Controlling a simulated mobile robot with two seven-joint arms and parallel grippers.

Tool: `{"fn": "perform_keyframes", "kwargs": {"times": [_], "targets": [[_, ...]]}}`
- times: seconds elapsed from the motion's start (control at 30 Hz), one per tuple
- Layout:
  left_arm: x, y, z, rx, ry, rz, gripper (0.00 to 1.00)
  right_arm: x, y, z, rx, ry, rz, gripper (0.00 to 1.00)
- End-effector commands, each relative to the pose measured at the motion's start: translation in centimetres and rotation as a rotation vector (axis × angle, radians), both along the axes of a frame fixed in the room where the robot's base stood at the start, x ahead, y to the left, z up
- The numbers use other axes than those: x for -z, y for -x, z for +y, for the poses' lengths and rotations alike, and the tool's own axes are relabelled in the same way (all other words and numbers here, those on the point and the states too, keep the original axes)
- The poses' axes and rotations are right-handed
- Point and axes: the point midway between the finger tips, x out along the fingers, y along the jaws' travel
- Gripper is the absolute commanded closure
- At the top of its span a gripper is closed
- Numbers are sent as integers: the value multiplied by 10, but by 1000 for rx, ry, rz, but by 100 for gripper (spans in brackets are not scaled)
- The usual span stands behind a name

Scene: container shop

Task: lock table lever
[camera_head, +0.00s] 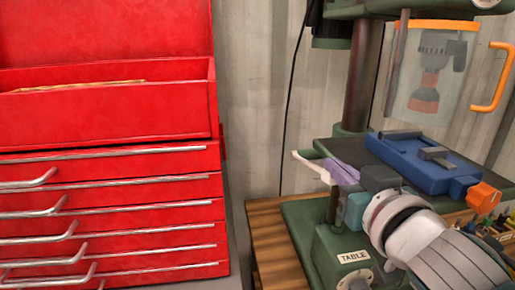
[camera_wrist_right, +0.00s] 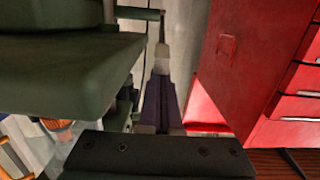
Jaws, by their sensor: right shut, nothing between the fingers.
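My right gripper (camera_head: 322,171) reaches in from the lower right, beside the green drill-press table (camera_head: 316,148). Its purple fingers with pale tips point left and are shut with nothing between them. In the right wrist view the closed fingers (camera_wrist_right: 161,66) point up the picture, with the green table on their left. A thin green rod (camera_wrist_right: 138,13) with a small rounded end sits just beyond the tips; it may be the table lever. In the head view I cannot clearly tell the lever from the fingertips. I cannot tell whether they touch. My left gripper is out of view.
A blue vise (camera_head: 410,160) with an orange part lies on the table. The green base with the TABLE label (camera_head: 353,257) stands on a wooden bench (camera_head: 268,240). A red tool cabinet (camera_head: 110,150) fills the left. An orange-framed clear guard (camera_head: 432,75) hangs at upper right.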

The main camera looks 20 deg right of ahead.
Motion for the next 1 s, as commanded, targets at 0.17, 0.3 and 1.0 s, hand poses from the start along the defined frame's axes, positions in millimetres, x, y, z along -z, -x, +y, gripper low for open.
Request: {"fn": "perform_keyframes", "kwargs": {"times": [0.17,0.3,1.0], "targets": [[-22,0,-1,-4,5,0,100,-23,-6,-2,-1,-1,-2,100],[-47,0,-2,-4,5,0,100,-50,-14,-4,-2,-1,-2,100],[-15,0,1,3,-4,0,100,-33,85,20,-2,0,0,100]]}}
